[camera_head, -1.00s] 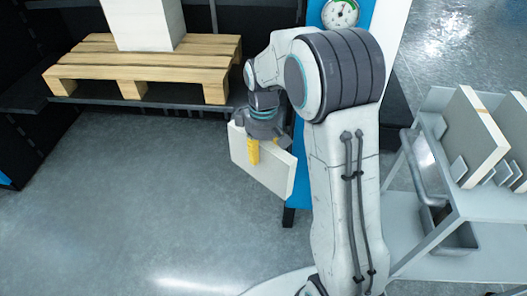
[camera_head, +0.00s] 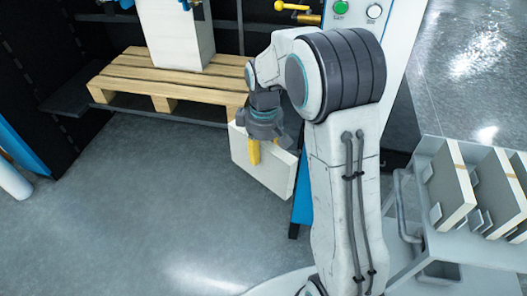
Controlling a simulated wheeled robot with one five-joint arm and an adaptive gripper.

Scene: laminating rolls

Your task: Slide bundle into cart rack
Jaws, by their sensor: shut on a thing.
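My gripper (camera_head: 254,151) points down with yellow fingers and is shut on a pale, flat bundle (camera_head: 262,170). The bundle hangs on edge in the air above the grey floor, left of my arm. The far finger is hidden behind it. The cart (camera_head: 450,245) is a light grey frame at the right, partly cut off by the picture edge. In its rack (camera_head: 474,219), several bundles (camera_head: 449,188) stand tilted between short upright dividers. My gripper and the held bundle are well to the left of the cart, with my arm between them.
A wooden pallet (camera_head: 165,77) on a dark shelf bears a tall white block (camera_head: 177,30) at the back. A blue and white machine panel (camera_head: 350,14) with a green button stands behind my arm. The floor (camera_head: 120,220) at the left is clear.

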